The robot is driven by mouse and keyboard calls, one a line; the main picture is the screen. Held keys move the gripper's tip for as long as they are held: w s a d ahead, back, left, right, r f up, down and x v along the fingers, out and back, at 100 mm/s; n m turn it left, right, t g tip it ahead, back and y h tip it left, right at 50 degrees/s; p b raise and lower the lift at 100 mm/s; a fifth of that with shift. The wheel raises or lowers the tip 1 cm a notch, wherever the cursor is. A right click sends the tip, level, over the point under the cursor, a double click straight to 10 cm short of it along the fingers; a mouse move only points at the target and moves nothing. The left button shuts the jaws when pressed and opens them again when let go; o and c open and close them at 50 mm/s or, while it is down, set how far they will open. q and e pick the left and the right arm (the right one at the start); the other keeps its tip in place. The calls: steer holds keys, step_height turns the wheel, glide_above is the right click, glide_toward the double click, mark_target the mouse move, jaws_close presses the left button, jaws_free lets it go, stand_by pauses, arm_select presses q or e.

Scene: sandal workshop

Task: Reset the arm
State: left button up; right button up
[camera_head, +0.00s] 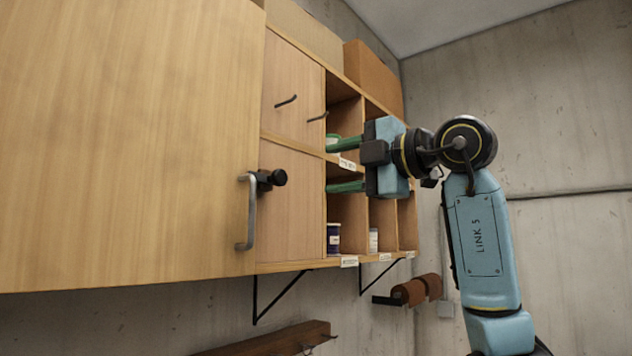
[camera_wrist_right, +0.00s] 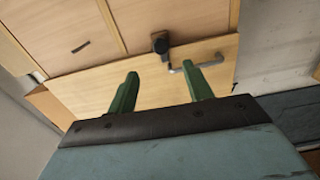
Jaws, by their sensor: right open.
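My right arm reaches up from the lower right in the head view. Its blue right gripper (camera_head: 344,165) is level with the wall cabinet's open compartments, with green fingers spread apart and pointing left. Nothing is held between them. In the right wrist view the same gripper (camera_wrist_right: 163,88) shows two separate green fingers, with a wooden cabinet door (camera_wrist_right: 100,82) beyond them. My left gripper is not in view.
A large wooden door (camera_head: 130,140) with a metal handle (camera_head: 250,212) and black knob fills the left. Compartments hold a blue jar (camera_head: 333,238) and a white one (camera_head: 373,240). Brown rolls (camera_head: 416,290) hang below.

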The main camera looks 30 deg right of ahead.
steer(key=shift+v, duration=0.8)
